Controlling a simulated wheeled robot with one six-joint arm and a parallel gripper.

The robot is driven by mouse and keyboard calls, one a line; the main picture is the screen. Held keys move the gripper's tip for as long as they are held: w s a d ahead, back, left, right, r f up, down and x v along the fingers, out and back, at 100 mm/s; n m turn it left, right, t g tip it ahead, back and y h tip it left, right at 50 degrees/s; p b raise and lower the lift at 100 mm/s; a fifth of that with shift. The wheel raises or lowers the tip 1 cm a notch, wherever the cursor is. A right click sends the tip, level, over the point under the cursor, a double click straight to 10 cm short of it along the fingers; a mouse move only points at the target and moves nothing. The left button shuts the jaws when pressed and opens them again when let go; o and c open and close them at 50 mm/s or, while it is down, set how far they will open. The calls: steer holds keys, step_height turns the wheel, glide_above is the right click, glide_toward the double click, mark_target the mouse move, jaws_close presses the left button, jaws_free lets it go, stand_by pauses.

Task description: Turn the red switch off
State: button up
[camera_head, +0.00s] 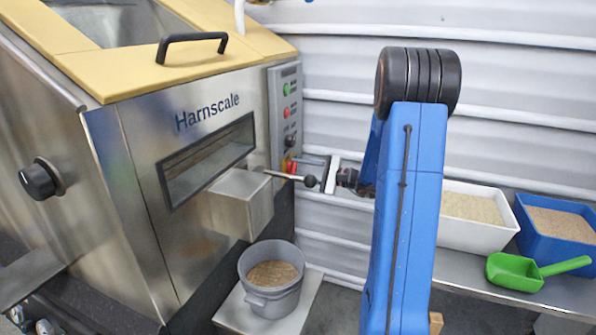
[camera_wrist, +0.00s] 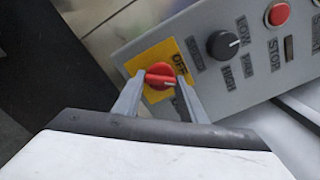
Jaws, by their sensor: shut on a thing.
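The red switch (camera_wrist: 159,76) is a rotary knob on a yellow plate (camera_wrist: 142,62) on the grey control panel (camera_wrist: 262,65). In the wrist view its grip bar lies nearly level, with a pale mark toward its right end. The word OFF is printed up and right of the knob; another label at lower right is partly hidden by a finger. My gripper (camera_wrist: 160,84) has one finger on each side of the knob and is shut on it. In the head view the red switch (camera_head: 291,168) shows low on the panel, with my gripper (camera_head: 312,166) reaching it from the right.
A black knob (camera_wrist: 222,44) and a red stop button (camera_wrist: 279,14) sit beside the switch. A lever with a black ball (camera_head: 310,181) sticks out just below my gripper. A grey bucket (camera_head: 271,277) stands under the hopper's spout (camera_head: 240,203). A bench with bins is at right.

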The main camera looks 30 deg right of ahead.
steer(key=shift+n, duration=3.6)
steer(key=o, duration=1)
steer(key=shift+r, duration=0.1)
steer(key=v, duration=1.7)
steer(key=shift+s+d, duration=0.2)
steer(key=shift+d, duration=0.05)
